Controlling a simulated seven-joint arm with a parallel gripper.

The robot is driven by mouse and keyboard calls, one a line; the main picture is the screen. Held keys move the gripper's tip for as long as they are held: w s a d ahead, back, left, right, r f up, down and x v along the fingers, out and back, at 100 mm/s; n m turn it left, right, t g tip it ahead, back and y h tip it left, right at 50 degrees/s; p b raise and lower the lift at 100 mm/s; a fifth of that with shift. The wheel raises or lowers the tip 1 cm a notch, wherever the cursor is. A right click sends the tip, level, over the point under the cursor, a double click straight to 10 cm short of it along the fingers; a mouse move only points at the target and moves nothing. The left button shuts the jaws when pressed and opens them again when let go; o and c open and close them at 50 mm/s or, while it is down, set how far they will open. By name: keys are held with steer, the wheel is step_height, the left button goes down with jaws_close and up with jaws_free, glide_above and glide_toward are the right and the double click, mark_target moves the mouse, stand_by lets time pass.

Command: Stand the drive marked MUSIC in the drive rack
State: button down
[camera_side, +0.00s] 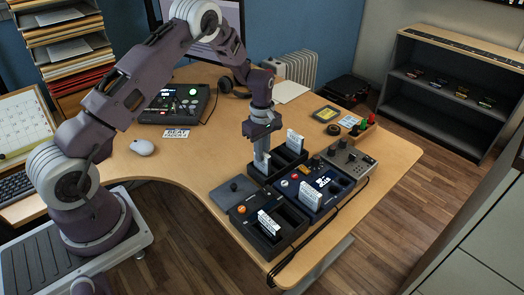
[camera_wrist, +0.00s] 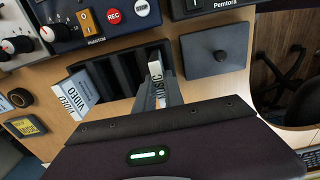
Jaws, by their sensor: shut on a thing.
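My gripper (camera_side: 262,150) points down and is shut on a white drive (camera_side: 262,164). In the wrist view the drive (camera_wrist: 156,80) shows the letters MUSIC along its side, with a grey finger (camera_wrist: 173,92) beside it. The black slotted rack (camera_wrist: 118,72) is directly by it; the held drive is at the rack's end slot, at the left end of the rack (camera_side: 252,172) in the side view. I cannot tell how deep it sits.
A blue device (camera_side: 325,205) and another device with a black bay (camera_side: 292,238) stand in front of the rack, each with a white drive. A grey plate with a knob (camera_side: 236,193) lies at left. A grey control box (camera_side: 350,161) is at right.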

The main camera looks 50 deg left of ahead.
steer(key=shift+f, duration=0.25)
steer(key=c, duration=1.4)
jaws_free()
steer(key=shift+o, duration=0.2)
steer(key=shift+r, duration=3)
step_height(320, 180, up, 5)
